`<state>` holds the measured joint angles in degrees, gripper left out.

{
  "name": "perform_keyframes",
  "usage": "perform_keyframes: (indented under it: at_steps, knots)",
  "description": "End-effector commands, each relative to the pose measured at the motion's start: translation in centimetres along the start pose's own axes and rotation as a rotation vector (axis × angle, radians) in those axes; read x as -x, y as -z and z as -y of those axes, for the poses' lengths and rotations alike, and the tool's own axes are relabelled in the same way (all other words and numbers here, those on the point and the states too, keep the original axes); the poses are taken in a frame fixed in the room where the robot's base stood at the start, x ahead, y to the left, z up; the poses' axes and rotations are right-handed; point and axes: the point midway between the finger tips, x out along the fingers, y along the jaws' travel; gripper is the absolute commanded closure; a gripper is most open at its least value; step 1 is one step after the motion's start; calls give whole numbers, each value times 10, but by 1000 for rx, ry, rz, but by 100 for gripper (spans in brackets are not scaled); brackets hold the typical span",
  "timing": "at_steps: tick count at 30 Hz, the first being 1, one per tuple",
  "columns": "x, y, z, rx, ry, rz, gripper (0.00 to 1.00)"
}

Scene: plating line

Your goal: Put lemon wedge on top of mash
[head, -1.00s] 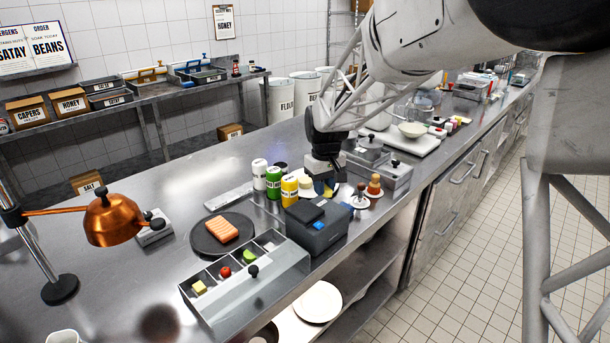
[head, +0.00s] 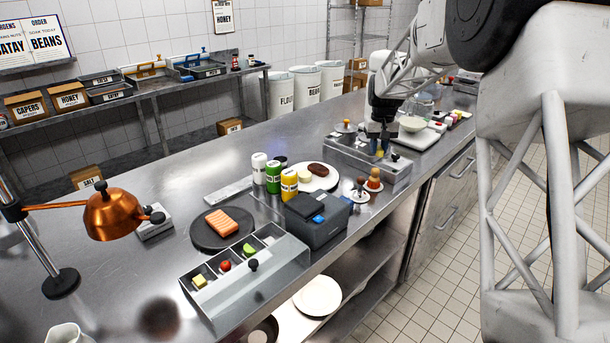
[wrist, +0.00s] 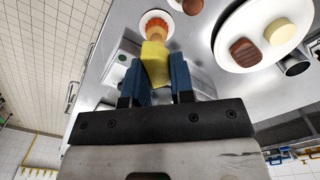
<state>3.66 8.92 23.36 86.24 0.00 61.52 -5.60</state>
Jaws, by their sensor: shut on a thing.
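My gripper (head: 381,143) is over the steel lidded containers, right of the plate. In the wrist view its blue fingers (wrist: 160,84) are shut on a yellow piece, which I take for the lemon wedge (wrist: 154,62). The wedge is small and partly hidden in the head view. The mash, a pale yellow round mound (head: 305,177), sits on a white plate (head: 328,184) beside a brown patty (head: 318,169). The wrist view also shows the mash (wrist: 280,33), patty (wrist: 245,52) and plate (wrist: 226,46) right of the gripper. The wedge is apart from the mash.
Bottles (head: 273,178) stand left of the plate, and a dark grey box (head: 318,226) stands in front. Small saucers with upright pieces (head: 373,182) lie between plate and steel containers (head: 395,178). A compartment tray (head: 268,279) and salmon on a dark disc (head: 221,222) are at front left.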

Motion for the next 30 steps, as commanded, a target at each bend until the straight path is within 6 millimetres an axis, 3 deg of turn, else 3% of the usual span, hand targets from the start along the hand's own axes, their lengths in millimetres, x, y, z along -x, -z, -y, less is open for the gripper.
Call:
perform_keyframes:
  at_steps: [5,17,23,30]
  knots:
    - [1,9,-17,-35,0,-1,89]
    - [-2,27,24,101,0,0,89]
    - [-3,39,56,205,0,-1,89]
    - [-8,60,124,415,1,0,89]
